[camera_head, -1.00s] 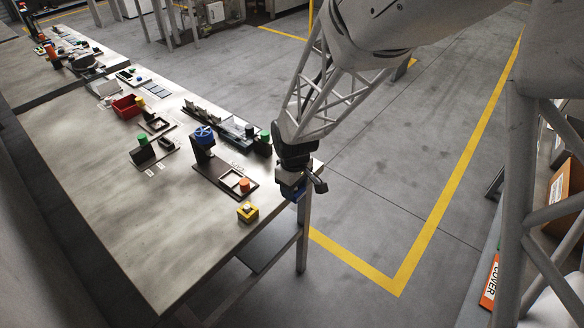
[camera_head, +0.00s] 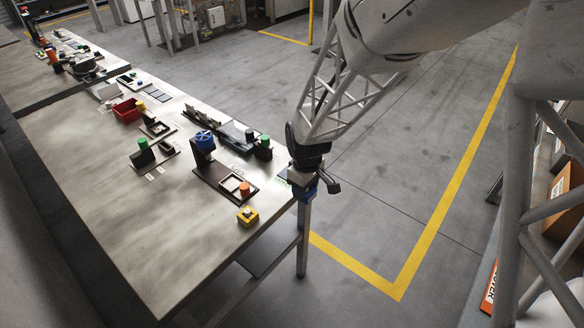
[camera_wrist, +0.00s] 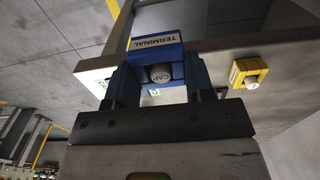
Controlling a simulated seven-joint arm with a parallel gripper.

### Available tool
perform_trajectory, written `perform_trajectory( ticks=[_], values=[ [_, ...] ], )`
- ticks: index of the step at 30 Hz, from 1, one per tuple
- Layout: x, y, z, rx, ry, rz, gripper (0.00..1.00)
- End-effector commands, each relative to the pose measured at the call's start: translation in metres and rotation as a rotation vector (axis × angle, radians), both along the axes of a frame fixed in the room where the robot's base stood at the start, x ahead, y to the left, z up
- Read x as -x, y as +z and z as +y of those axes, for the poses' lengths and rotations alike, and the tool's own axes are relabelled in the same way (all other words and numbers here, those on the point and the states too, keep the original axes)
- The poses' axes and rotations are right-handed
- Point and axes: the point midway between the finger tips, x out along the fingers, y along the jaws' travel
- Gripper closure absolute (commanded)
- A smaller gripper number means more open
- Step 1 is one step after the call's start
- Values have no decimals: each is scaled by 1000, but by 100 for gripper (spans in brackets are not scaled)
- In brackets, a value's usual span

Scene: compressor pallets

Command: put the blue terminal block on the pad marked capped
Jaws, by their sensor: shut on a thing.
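The blue terminal block (camera_wrist: 155,53) is in the wrist view, with a "TERMINAL" label and a round grey part marked "CAP". My gripper (camera_wrist: 161,84) is shut on it, one dark finger on each side. A pale patch with a green mark (camera_wrist: 99,86) shows behind the fingers in the wrist view, mostly hidden. I cannot read "capped" on any pad.
A yellow box with a pale button (camera_head: 248,216) sits near the table's front right edge. It also shows in the wrist view (camera_wrist: 248,73). Left of my gripper stands a dark fixture with a blue wheel (camera_head: 204,139). The table's (camera_head: 120,230) near left part is clear.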

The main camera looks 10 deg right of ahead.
Motion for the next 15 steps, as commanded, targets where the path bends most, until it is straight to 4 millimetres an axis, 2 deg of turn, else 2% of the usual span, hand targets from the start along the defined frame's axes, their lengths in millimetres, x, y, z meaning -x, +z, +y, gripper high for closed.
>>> perform_trajectory(
  ticks=[15],
  values=[
    [-69,-8,11,1,0,2,79]
  ],
)
